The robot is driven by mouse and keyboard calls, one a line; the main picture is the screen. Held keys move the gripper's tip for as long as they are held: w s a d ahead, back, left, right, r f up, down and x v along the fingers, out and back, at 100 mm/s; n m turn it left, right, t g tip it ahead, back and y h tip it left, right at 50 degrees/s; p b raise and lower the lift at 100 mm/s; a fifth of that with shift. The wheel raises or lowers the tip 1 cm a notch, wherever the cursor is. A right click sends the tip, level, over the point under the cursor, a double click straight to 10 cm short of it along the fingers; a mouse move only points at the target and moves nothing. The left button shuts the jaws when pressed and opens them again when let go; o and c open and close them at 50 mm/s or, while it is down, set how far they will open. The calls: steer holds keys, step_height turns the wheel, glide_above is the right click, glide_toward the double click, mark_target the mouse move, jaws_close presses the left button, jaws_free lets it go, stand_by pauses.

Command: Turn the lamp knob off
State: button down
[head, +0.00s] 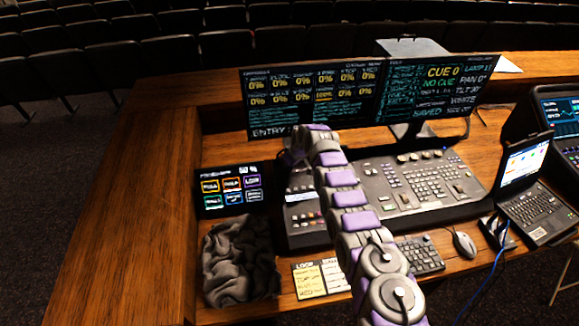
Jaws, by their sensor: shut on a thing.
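My gripper (292,158) is at the far end of my purple and grey arm, at the upper left part of the mixing console (418,186), just below the wide screens. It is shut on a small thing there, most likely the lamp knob. The knob itself is hidden by my gripper and wrist, so its turn position cannot be seen. The left screen (310,98) shows yellow 0% readings, and the right screen (436,88) shows CUE 0.
A small touch panel (231,188) stands left of the console, with a crumpled dark cloth (240,262) below it. Note cards (320,278), a keyboard (420,256), a mouse (464,244) and a laptop (532,190) line the front and right. The left desk top is clear.

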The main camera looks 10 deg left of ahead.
steer(key=c, duration=1)
jaws_free()
steer(key=shift+o, duration=0.2)
steer(key=shift+w+d+r, duration=0.1)
steer(key=shift+d+r, duration=0.05)
steer(key=shift+r, duration=0.2)
steer(key=p+v, duration=0.2)
steer(key=v, duration=1.4)
steer(key=shift+s+r, duration=0.2)
steer(key=shift+s, duration=0.05)
